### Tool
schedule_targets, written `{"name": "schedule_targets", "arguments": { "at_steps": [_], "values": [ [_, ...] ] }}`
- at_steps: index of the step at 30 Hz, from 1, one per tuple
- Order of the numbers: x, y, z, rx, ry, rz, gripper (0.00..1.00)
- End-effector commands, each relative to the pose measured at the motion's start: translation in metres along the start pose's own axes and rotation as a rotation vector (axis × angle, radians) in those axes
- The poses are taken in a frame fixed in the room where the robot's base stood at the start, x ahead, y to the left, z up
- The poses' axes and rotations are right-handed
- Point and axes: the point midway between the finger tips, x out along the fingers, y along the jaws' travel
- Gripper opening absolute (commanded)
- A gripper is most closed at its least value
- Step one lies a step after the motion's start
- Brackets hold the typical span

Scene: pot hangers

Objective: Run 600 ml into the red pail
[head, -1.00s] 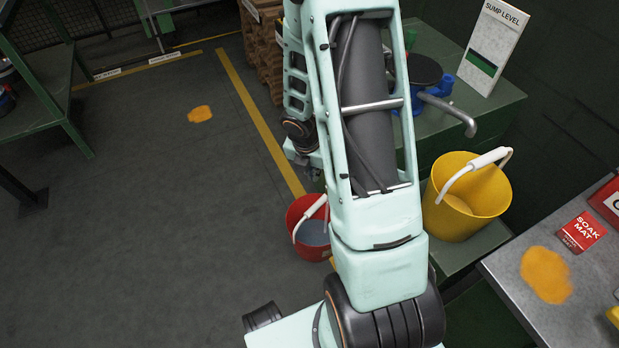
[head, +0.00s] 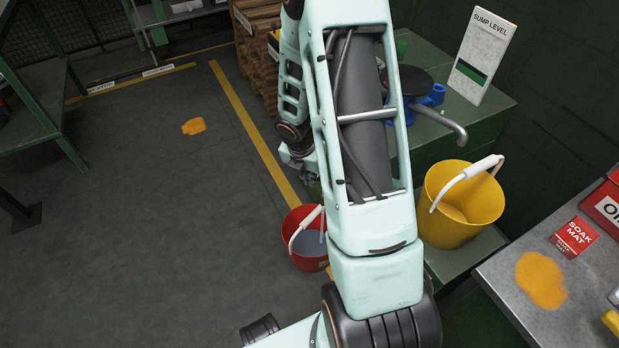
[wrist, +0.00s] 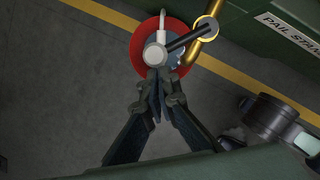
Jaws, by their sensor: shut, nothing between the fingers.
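The red pail (head: 296,252) stands on the floor left of my arm in the head view, partly hidden by the arm. Greyish liquid shows inside it. In the wrist view the pail (wrist: 141,62) lies beyond my fingertips, with its white handle across it. A brass spout or tap (wrist: 206,36) with a dark bar (wrist: 187,41) ending in a pale round knob (wrist: 155,54) overlaps the pail in that view. My gripper (wrist: 159,92) is shut and empty, its tips close to the knob in the picture. I cannot tell whether they touch.
A yellow pail (head: 437,219) sits on a green ledge under a grey spout (head: 450,121) from a blue pump (head: 430,97). A sump level board (head: 481,55) stands behind. A grey bench (head: 506,286) with a soak mat packet (head: 573,237) is at right. Floor at left is open.

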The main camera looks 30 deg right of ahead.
Motion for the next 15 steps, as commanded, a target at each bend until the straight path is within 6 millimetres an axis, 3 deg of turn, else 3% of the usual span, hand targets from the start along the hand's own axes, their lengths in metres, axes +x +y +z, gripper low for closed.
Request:
{"name": "schedule_targets", "arguments": {
  "at_steps": [15],
  "values": [
    [0.002, 0.009, 0.017, 0.186, -0.001, -0.048, 0.00]
  ]
}}
